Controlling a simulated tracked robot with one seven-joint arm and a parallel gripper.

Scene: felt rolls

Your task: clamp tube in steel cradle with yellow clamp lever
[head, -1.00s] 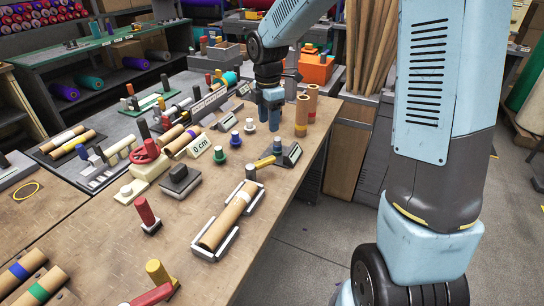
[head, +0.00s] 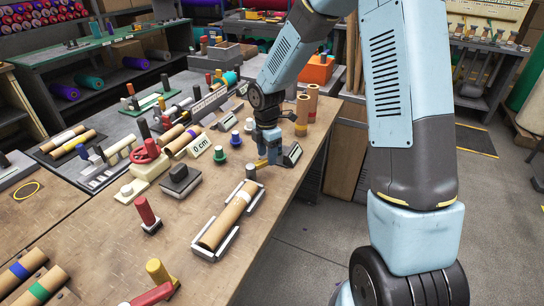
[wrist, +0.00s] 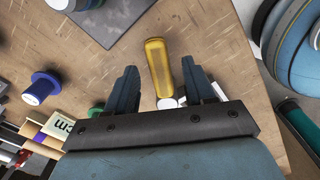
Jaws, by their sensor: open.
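A brown cardboard tube (head: 224,222) lies in the steel cradle (head: 206,253) on the near part of the bench, with pale metal edges along its sides. The yellow clamp lever (head: 261,164) shows only in part in the head view, beside my gripper (head: 268,161). In the wrist view the yellow lever (wrist: 158,66) lies between and beyond the fingertips of my gripper (wrist: 160,80). The fingers are apart, with visible gaps on both sides of the lever. I cannot tell the height of the fingers above it. The lever's base is mostly hidden.
Upright cardboard tubes (head: 302,115) stand behind. Bare bench lies around the cradle.

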